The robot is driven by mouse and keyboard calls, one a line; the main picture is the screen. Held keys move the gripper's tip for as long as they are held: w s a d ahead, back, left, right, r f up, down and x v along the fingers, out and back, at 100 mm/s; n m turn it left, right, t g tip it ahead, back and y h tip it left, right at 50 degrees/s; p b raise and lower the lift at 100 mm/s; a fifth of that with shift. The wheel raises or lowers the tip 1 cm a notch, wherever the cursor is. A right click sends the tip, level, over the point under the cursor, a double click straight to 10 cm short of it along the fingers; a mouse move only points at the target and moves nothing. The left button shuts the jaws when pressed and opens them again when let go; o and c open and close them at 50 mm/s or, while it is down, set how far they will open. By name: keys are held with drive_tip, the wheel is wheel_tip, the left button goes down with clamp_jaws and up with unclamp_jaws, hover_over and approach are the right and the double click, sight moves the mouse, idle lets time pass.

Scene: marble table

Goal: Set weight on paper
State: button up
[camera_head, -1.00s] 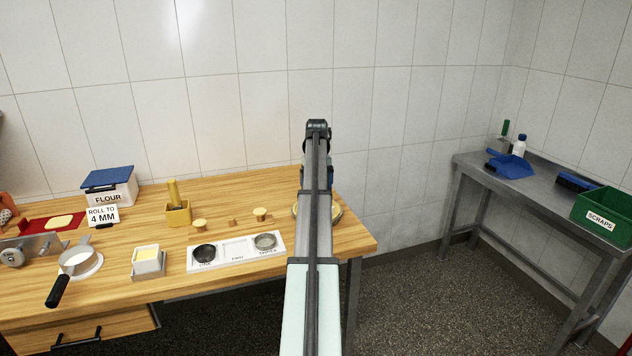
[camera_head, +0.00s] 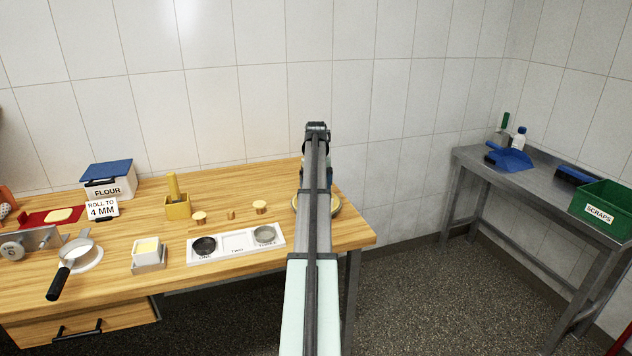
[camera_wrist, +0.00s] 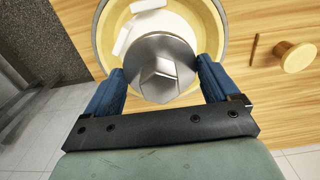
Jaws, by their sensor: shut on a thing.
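My gripper (camera_wrist: 160,82) has blue fingers, shut on a round silver metal weight (camera_wrist: 178,48) with a faceted top. In the wrist view the weight is over a round yellow-rimmed dish (camera_wrist: 221,68). Pale cream paper (camera_wrist: 188,20) shows inside the dish, with a white piece (camera_wrist: 124,40) beside the weight. I cannot tell whether the weight touches the paper.
A white tray (camera_head: 237,254) marked ONE, TWO and THREE holds dark and grey contents in its outer wells. Wooden knobs (camera_head: 199,217), a yellow holder (camera_head: 177,208), a butter dish (camera_head: 149,262) and a flour box (camera_head: 110,185) stand left. The wooden table's right edge is close to the dish.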

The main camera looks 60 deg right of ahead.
drive_tip(key=shift+f, duration=2.65)
drive_tip(key=shift+f, duration=0.2)
drive_tip(key=o, duration=1.2)
drive_tip(key=shift+c, duration=0.2)
wheel_tip(320, 180, up, 14)
drive_tip(key=shift+f, duration=0.1)
drive_tip(key=shift+w, duration=0.1)
